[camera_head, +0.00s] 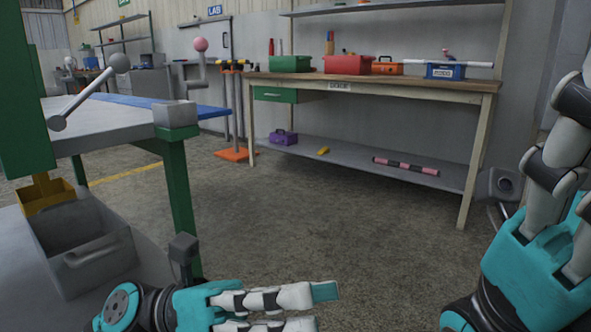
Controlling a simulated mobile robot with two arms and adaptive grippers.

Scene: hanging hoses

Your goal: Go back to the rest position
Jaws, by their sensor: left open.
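My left gripper (315,307), teal and white, is low in the head view, its fingers stretched to the right above the floor. It is open and I see nothing between its fingers; its lower part is cut off by the bottom edge. My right gripper (555,160) is at the right edge, its fingers pointing up. The picture edge cuts it off, so I cannot tell whether it is open or shut. I cannot make out any hoses in this view.
A wooden workbench (470,84) with red, green and blue boxes stands at the back. A green-legged table (95,130) is at the left, near a grey open bin (90,255). The concrete floor (330,215) between them is clear.

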